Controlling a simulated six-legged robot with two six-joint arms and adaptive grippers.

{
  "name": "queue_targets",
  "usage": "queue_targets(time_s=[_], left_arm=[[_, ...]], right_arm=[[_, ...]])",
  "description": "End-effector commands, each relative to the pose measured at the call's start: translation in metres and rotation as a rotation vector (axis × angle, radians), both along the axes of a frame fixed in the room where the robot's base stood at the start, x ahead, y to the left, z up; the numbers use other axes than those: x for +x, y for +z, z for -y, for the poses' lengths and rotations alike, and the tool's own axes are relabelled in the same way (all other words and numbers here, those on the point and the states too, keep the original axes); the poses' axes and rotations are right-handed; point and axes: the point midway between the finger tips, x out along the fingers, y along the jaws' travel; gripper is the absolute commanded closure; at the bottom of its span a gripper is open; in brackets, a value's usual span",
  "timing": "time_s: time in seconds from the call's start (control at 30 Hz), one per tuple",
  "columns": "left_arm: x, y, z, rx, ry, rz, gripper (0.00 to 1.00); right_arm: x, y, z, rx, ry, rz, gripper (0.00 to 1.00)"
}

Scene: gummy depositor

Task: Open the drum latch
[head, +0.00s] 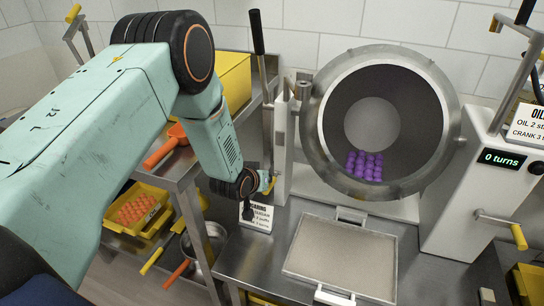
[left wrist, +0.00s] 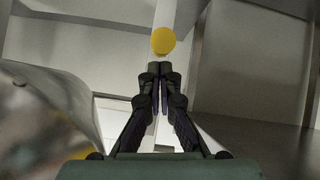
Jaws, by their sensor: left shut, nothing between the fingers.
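The grey drum (head: 316,128) faces me with its mouth open, and a cluster of purple gummies (head: 364,166) lies low inside it. A small yellow piece (head: 268,183) shows low on the left of the drum stand, beside my left gripper (head: 250,211). In the left wrist view a round yellow knob (left wrist: 163,41) is just beyond the fingertips of my left gripper (left wrist: 157,76). The fingers are together with nothing between them. I cannot tell whether they touch the knob, or whether it is the latch handle. My right gripper is not in view.
A shallow tray (head: 345,214) lies on the steel bench below the drum. A tall black-handled lever (head: 258,32) stands left of the drum. A white control box (head: 470,185) reading "0 turns" and a yellow-handled crank (head: 518,236) are on the right.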

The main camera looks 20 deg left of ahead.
Motion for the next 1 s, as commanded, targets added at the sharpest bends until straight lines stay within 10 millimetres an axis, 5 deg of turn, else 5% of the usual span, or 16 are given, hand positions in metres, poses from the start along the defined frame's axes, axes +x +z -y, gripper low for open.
queue_targets(time_s=[1.0], left_arm=[[-0.011, -0.014, 0.001, 0.000, -0.002, -0.017, 1.00]], right_arm=[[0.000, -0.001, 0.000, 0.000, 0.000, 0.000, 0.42]])
